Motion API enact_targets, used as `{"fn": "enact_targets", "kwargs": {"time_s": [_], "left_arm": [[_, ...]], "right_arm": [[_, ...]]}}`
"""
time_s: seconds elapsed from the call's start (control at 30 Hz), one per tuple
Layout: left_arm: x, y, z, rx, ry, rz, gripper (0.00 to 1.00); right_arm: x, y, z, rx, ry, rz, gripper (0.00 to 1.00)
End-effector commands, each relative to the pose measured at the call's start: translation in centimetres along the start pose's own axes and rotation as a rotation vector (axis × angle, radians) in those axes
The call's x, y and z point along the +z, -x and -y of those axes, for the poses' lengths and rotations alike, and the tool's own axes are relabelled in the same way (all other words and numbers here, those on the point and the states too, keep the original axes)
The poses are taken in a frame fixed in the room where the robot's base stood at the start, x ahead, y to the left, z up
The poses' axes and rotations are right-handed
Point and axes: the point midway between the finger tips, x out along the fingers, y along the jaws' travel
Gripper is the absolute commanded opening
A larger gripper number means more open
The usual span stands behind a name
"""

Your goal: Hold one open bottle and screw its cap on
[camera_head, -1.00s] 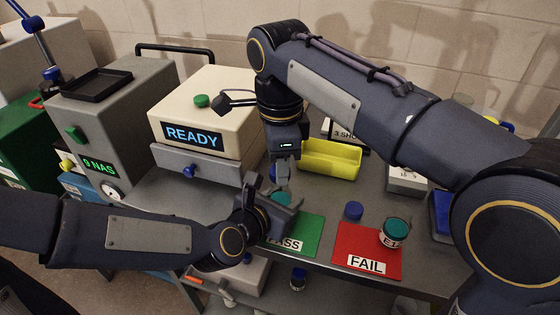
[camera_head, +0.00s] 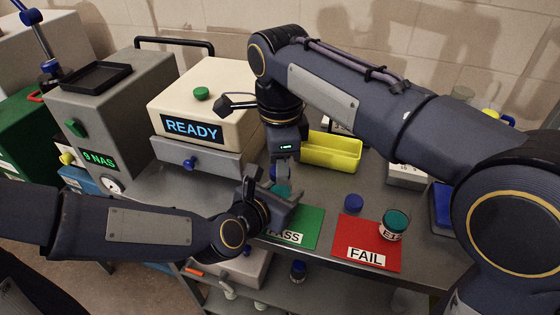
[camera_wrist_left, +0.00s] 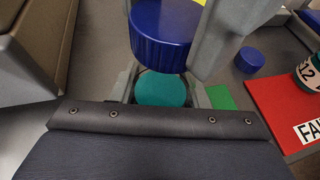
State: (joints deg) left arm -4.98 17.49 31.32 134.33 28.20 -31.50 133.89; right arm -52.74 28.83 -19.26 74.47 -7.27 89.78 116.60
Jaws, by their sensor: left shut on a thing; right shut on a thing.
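My left gripper (camera_wrist_left: 165,92) is shut on an open bottle, whose round teal top (camera_wrist_left: 162,90) shows between its fingers in the left wrist view. In the head view the teal top (camera_head: 281,190) is partly hidden by my left gripper (camera_head: 280,197). My right gripper (camera_head: 283,172) comes from above and is shut on a blue cap (camera_wrist_left: 163,36). The cap is above the teal top in the left wrist view and appears apart from it. The bottle's body is mostly hidden.
A green PASS mat (camera_head: 308,228) lies beside my left gripper. A red FAIL mat (camera_head: 375,232) bears another bottle with a teal top (camera_head: 394,224). A loose blue cap (camera_head: 353,203) lies near it. A yellow bin (camera_head: 345,158) and the READY machine (camera_head: 215,85) stand behind.

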Motion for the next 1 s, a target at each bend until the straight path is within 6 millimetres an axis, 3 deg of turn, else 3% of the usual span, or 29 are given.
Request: {"fn": "enact_targets", "kwargs": {"time_s": [0.57, 0.6, 0.73, 1.0], "left_arm": [[0.0, 0.0, 0.0, 0.000, 0.000, 0.000, 0.00], [0.0, 0.0, 0.0, 0.000, 0.000, 0.000, 0.00], [0.0, 0.0, 0.0, 0.000, 0.000, 0.000, 0.00], [0.0, 0.0, 0.0, 0.000, 0.000, 0.000, 0.00]], "right_arm": [[0.0, -1.2, 0.0, 0.001, 0.000, -0.001, 0.13], [0.0, -1.1, 0.0, 0.001, 0.000, 0.000, 0.39], [0.0, -1.1, 0.0, 0.001, 0.000, 0.000, 0.55], [0.0, -1.0, 0.0, 0.000, 0.000, 0.000, 0.55]]}}
